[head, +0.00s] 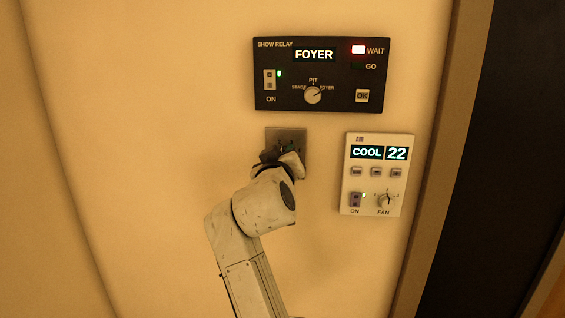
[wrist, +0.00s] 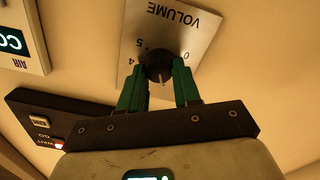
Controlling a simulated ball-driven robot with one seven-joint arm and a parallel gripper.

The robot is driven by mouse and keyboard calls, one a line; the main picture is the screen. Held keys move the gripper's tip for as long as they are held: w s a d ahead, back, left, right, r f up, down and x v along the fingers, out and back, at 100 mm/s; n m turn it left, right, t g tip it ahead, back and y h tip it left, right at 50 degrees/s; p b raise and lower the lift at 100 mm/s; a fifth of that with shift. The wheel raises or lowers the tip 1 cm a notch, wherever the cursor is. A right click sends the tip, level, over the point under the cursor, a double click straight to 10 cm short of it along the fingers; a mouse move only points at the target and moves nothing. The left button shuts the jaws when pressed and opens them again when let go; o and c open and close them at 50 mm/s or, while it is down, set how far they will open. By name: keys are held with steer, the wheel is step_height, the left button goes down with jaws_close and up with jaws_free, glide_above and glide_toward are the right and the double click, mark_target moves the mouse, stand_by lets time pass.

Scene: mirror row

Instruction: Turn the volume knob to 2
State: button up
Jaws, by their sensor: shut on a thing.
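The volume knob (wrist: 157,63) is dark and round, on a metal plate (wrist: 168,28) marked VOLUME, upside down in the wrist view. The same plate (head: 272,133) shows in the head view, mostly covered by my arm. My gripper (wrist: 160,72) has its two green fingers on either side of the knob, shut on it. In the head view the gripper (head: 287,148) is largely hidden behind my wrist. The digits 0, 5 and 4 show around the knob; the others are hidden. A thin pale line lies below the knob in the wrist view; I cannot read its setting.
A black show relay panel (head: 345,98) reading FOYER, with its WAIT light lit red, is above the plate. A white thermostat (head: 370,205) reading COOL 22 is to the right. A dark opening with a frame (head: 433,160) is further right. The wall at left is clear.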

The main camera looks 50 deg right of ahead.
steer(key=shift+f, duration=0.2)
stand_by(0.4)
steer(key=o, duration=1.1)
steer(key=shift+r, duration=0.15)
steer(key=shift+c, duration=0.2)
steer(key=v, duration=1.1)
